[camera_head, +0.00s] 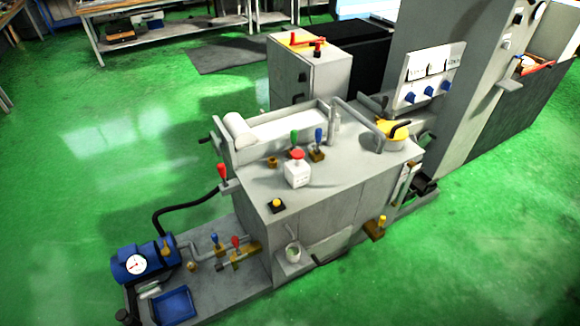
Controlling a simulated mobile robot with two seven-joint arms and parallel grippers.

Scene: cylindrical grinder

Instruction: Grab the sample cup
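What looks like the sample cup is a small pale cup (293,252) with a greenish inside. It sits at the low front of the grey machine, on a small grey ledge (290,269) below the machine's top. A thin grey spout or rod (291,231) stands just above it. The cup is small in the picture, so its details are hard to tell. Neither of my grippers is in view.
The grey machine (345,195) carries a red button on a white box (297,171), several coloured levers and a yellow-black part (393,130). A blue motor (145,262) with a gauge and a blue tray (172,304) stand left. The green floor (470,270) is clear at right.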

